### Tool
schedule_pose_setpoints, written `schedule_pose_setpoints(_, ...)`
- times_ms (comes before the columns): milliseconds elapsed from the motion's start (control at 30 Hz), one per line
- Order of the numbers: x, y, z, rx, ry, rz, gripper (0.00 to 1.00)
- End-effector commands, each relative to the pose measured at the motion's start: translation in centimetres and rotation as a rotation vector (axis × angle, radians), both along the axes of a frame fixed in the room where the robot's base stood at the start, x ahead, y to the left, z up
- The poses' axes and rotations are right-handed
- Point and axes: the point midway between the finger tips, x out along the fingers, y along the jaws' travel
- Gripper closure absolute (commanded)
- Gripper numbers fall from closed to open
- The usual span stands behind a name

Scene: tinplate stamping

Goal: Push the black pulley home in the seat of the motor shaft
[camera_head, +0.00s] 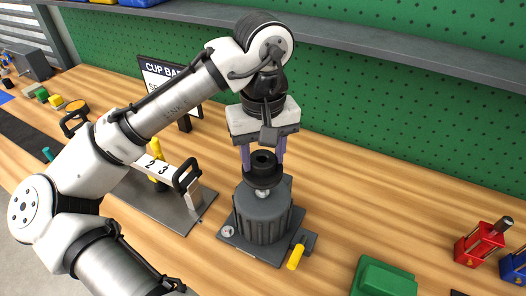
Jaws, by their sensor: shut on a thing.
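The black pulley (263,169) is held upright between the fingers of my gripper (263,163) in the head view. My gripper points straight down and is shut on the pulley. The grey ribbed motor (263,217) stands on its base plate on the bench, directly below the pulley.
A yellow-handled part (296,257) sticks out at the motor's front right. A green box (384,277) and a red block (482,242) lie to the right. Bench between is clear.

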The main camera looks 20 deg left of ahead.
Motion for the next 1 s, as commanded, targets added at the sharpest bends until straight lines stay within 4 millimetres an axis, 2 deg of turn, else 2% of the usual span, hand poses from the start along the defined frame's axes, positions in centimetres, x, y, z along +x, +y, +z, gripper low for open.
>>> schedule_pose_setpoints(567, 0.0, 0.0, 0.0, 0.000, 0.000, 0.003, 0.90)
schedule_pose_setpoints(1000, 0.0, 0.0, -0.9, 0.000, 0.000, 0.004, 0.90)
